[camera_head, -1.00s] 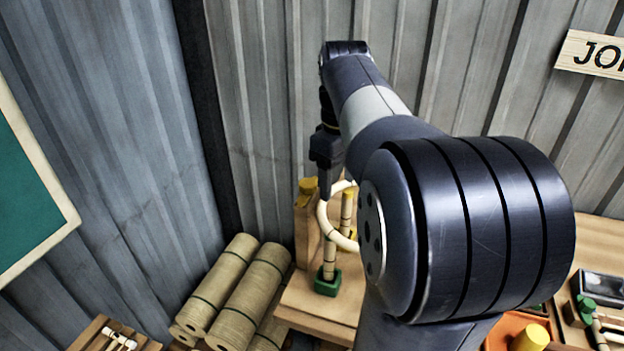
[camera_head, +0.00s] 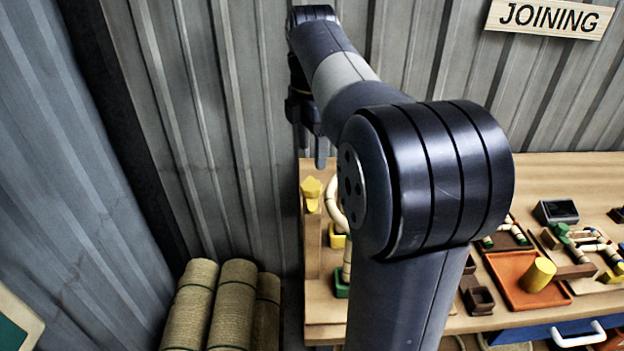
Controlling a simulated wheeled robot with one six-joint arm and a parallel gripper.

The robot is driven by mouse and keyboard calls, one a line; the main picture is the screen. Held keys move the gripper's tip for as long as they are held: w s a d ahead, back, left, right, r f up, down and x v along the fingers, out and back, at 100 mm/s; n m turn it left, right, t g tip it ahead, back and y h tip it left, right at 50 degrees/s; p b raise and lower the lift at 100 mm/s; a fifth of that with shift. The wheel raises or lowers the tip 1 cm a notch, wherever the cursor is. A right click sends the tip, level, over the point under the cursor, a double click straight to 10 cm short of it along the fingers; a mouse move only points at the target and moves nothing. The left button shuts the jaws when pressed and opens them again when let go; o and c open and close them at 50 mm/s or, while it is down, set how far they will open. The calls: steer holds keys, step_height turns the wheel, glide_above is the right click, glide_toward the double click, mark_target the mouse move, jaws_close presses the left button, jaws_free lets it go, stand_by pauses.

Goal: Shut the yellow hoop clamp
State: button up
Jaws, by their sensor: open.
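A yellow piece (camera_head: 311,190), which looks like the yellow hoop clamp, sits on top of an upright wooden post at the bench's left end. I cannot tell whether it is open or shut. A pale rattan hoop (camera_head: 336,208) stands just right of it, partly hidden by my arm. Below the hoop are a yellow block (camera_head: 338,240) and a green block (camera_head: 341,284), both partly covered by my arm. My gripper (camera_head: 311,150) points down, open and apparently empty, above the yellow piece and apart from it in the picture.
Rolled rattan bundles (camera_head: 233,305) stand left of the wooden bench (camera_head: 420,170). To the right are an orange tray (camera_head: 505,275) with a yellow cylinder (camera_head: 538,275), a dark box (camera_head: 556,211) and jointed rattan pieces. A corrugated wall rises close behind.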

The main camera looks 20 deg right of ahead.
mark_target(312, 185)
step_height(312, 185, down, 8)
steer(key=shift+f, duration=0.2)
steer(key=c, duration=1)
